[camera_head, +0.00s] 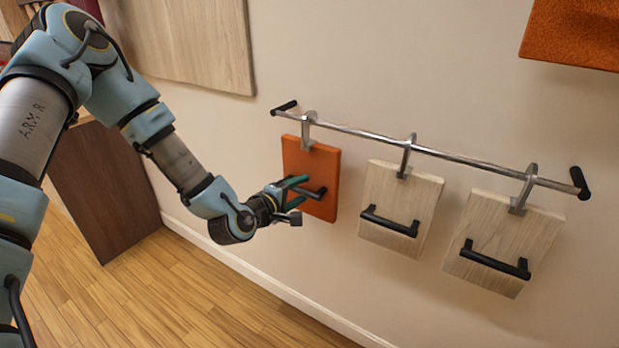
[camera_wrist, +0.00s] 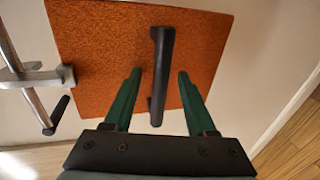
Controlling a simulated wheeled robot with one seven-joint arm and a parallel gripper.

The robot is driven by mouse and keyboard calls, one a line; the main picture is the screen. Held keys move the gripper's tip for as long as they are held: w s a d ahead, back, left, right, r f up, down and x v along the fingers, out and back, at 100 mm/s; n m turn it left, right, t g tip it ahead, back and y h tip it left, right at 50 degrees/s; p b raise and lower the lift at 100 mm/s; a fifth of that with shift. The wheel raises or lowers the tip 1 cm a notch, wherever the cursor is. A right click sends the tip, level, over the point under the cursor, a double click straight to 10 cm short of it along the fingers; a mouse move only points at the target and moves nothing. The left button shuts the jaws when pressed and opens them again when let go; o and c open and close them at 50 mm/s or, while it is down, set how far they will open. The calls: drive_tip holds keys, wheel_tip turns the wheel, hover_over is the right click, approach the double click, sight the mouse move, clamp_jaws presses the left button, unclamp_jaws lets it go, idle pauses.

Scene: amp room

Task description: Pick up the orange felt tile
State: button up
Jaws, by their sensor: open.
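The orange felt tile (camera_head: 322,170) hangs by a metal hook (camera_head: 308,130) at the left end of a wall rail. It has a black bar handle on its face, and in the wrist view the tile (camera_wrist: 100,45) fills much of the upper picture. My gripper (camera_head: 301,190) is at the tile's front. In the wrist view its two green fingers (camera_wrist: 158,75) are open, one on each side of the black handle (camera_wrist: 160,70). Gaps show between the fingers and the handle. Part of the tile's lower face is hidden behind my gripper in the head view.
The metal rail (camera_head: 450,153) runs along the wall with black end caps. Two pale wood tiles (camera_head: 401,197) (camera_head: 490,240) with black handles hang to the right. A wood panel (camera_head: 190,40) and an orange panel (camera_head: 575,35) are higher up. A dark brown cabinet (camera_head: 105,190) stands at left.

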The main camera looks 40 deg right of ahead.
drive_tip(key=shift+c, duration=0.4)
clamp_jaws()
idle(0.9)
